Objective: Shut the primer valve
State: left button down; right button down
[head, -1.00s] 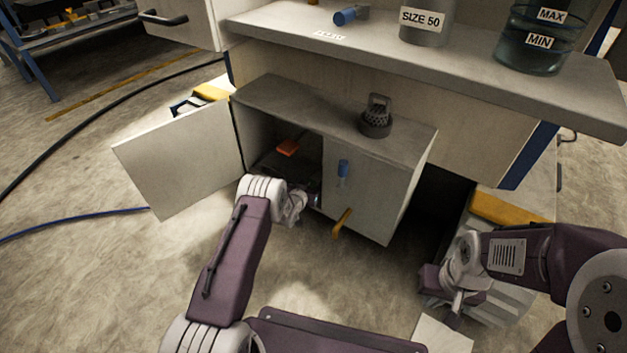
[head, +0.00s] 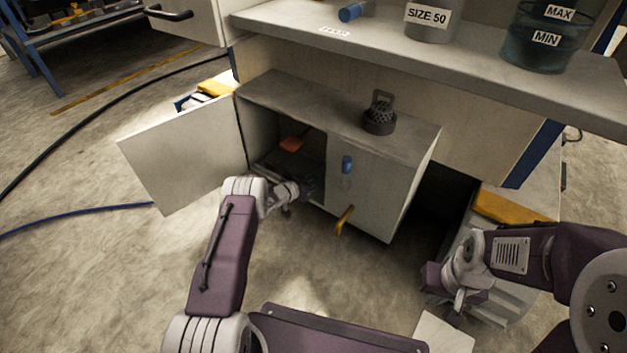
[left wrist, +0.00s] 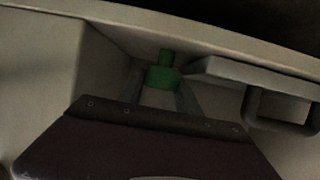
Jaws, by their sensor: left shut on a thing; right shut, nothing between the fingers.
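A green knob-like part (left wrist: 163,76) with a narrower stem on top shows in the left wrist view, inside a pale enclosure. My left gripper (head: 312,187) reaches into the open compartment of the low cabinet (head: 375,205); its fingers are shut on the green part, one on each side. The head view hides the green part. A blue handle (head: 346,164) and a yellow lever (head: 345,219), slanting downward, are on the cabinet's front. No label shows which one is the primer valve. My right gripper (head: 437,279) is shut and empty, low at the right.
The cabinet door (head: 185,157) stands open to the left. An orange part (head: 291,144) is inside the compartment. A dark perforated object with a handle (head: 379,116) stands on the cabinet top. A grey shelf (head: 450,60) overhangs behind. Floor in front is mostly clear.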

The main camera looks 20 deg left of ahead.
pick_arm(q)
jog(key=shift+w+r+m+g+h, duration=0.15)
jog(key=shift+m+g+h, duration=0.25)
jog(key=shift+m+h, duration=0.4)
jog(key=shift+w+r+m+g+h, duration=0.1)
jog(key=shift+m+g+h, duration=0.3)
jog(key=shift+m+h, duration=0.35)
jog(key=shift+m, duration=0.25)
jog(key=shift+s+d+f+g+h, duration=0.1)
jog(key=shift+s+f+g+h, duration=0.15)
jog(key=shift+g, duration=0.15)
jog(key=c, duration=0.8)
grip_release()
jog(key=shift+r, duration=0.1)
jog(key=shift+c, duration=0.2)
